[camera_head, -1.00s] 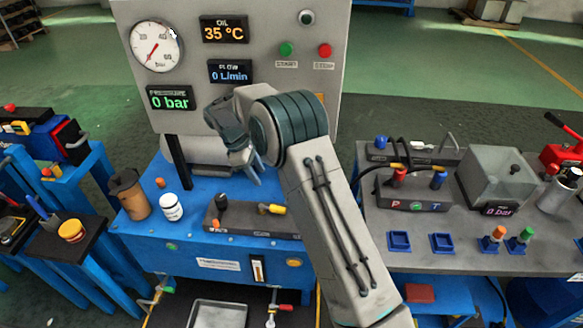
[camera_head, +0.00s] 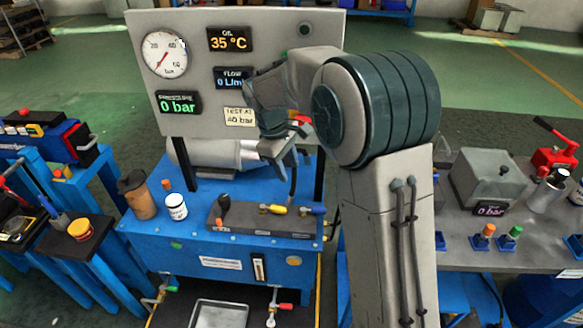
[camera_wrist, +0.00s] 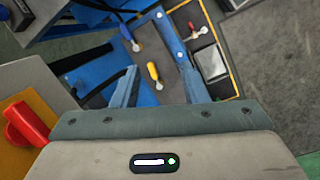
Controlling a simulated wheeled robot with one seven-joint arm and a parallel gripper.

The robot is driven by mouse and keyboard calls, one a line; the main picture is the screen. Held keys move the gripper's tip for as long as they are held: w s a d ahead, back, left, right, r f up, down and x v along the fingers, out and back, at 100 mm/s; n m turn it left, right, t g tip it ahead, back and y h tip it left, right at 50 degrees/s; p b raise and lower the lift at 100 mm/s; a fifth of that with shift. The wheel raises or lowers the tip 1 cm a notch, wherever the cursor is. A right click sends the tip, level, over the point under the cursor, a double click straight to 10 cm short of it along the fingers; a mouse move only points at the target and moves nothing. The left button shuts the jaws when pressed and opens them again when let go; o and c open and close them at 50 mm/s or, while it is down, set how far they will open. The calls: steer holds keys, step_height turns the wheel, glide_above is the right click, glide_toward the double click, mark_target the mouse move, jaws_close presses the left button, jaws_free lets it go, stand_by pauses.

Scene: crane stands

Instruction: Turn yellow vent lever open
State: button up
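The yellow vent lever (camera_head: 275,209) lies roughly level on a dark valve block (camera_head: 240,220) on top of the blue power unit, between a black-knobbed lever (camera_head: 224,202) and a blue lever (camera_head: 312,211). My gripper (camera_head: 284,165) is above and behind the block in the head view, apart from the lever. In the wrist view a yellow handle (camera_wrist: 153,74) appears between the two spread fingers of my gripper (camera_wrist: 157,62), farther away than they are. The gripper is open and empty. The arm hides part of the panel.
A grey panel (camera_head: 200,60) with gauge and displays stands behind the block. A red handle (camera_wrist: 27,124) is close beside my gripper in the wrist view. A brown cup (camera_head: 140,198) and white jar (camera_head: 176,207) stand left of the block.

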steer(key=shift+s+d+r, duration=0.4)
steer(key=shift+s+r, duration=0.1)
steer(key=shift+s, duration=0.3)
